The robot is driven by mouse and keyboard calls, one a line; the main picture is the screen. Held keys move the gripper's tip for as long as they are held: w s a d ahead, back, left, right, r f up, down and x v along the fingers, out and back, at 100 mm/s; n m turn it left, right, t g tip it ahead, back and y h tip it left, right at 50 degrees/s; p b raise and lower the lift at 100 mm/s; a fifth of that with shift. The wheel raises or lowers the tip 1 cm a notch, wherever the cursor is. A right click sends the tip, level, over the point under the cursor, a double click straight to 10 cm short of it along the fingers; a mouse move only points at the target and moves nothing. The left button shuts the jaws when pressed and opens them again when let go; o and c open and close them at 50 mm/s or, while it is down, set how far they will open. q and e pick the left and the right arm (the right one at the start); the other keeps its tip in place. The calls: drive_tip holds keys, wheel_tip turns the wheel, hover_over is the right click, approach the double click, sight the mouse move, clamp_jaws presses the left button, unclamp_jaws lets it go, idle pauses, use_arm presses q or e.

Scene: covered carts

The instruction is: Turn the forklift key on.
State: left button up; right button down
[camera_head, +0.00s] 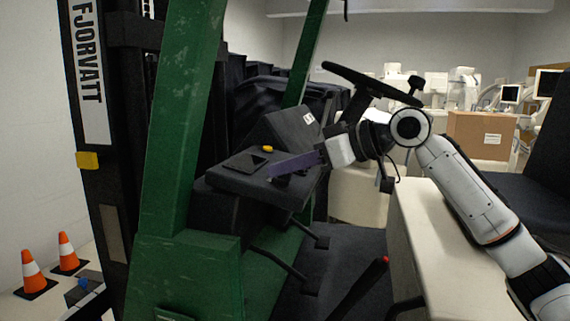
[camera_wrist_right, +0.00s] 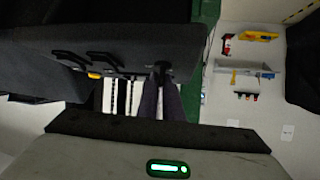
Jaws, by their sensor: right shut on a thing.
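The green forklift (camera_head: 170,190) stands in the middle of the head view, with its dark dashboard console (camera_head: 240,182) behind the front pillar. My right gripper (camera_head: 271,170) reaches in from the right, its purple fingers at the console's near edge. In the right wrist view, the fingers (camera_wrist_right: 162,88) point at the console's underside-looking edge and are closed on a small dark key (camera_wrist_right: 162,69). The key is mostly hidden between the fingertips, so its turn angle cannot be told. My left gripper is not in view.
A steering wheel (camera_head: 372,84) rises close to my right wrist. A yellow button (camera_head: 267,148) sits on the console. A red-tipped lever (camera_head: 385,260) stands below my arm. A beige body panel (camera_head: 440,250) lies beneath my forearm. Orange cones (camera_head: 33,270) stand at the far left.

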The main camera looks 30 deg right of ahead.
drive_tip(key=m+h+p, duration=0.2)
drive_tip(key=m, duration=0.1)
drive_tip(key=shift+r+t+h+p, duration=0.25)
drive_tip(key=shift+t+h+p, duration=0.05)
drive_tip(key=shift+t+p, duration=0.1)
drive_tip(key=shift+a+m+h+p, duration=0.1)
drive_tip(key=shift+m+h+p, duration=0.8)
drive_tip(key=shift+p, duration=0.15)
drive_tip(key=shift+m+h+p, duration=0.9)
drive_tip(key=shift+m+p, duration=0.05)
drive_tip(key=shift+m, duration=0.05)
drive_tip(key=shift+f+m+h+p, duration=0.1)
drive_tip(key=shift+m+h+p, duration=0.35)
drive_tip(key=shift+m+h, duration=0.25)
drive_tip(key=shift+f+m+g+h+p, duration=0.2)
drive_tip(key=shift+m+g+h+p, duration=0.1)
drive_tip(key=shift+m+h, duration=0.6)
drive_tip(key=shift+d, duration=0.2)
drive_tip(key=c, duration=1.9)
unclamp_jaws()
